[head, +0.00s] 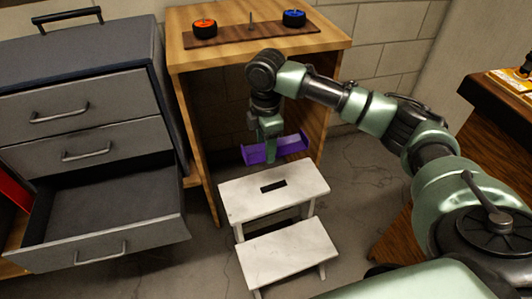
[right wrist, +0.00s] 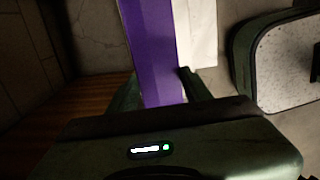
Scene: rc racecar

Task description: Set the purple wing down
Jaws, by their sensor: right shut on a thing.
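The purple wing (head: 290,145) is a long flat piece with a raised end plate, held just above and behind the top step of a white step stool (head: 300,189). It also shows in the right wrist view (right wrist: 152,45), running up from between the fingers. My right gripper (head: 270,152) points down and is shut on the wing near its middle. In the right wrist view my right gripper (right wrist: 160,95) has a finger on each side of the wing. I cannot tell from these views how far the wing is above the stool. My left gripper is not in view.
A wooden workbench (head: 335,42) behind the stool carries a brown board with an orange wheel (head: 204,29) and a blue wheel (head: 294,18). A grey drawer cabinet (head: 80,90) stands at left, its bottom drawer (head: 105,205) open. The stool's steps are bare.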

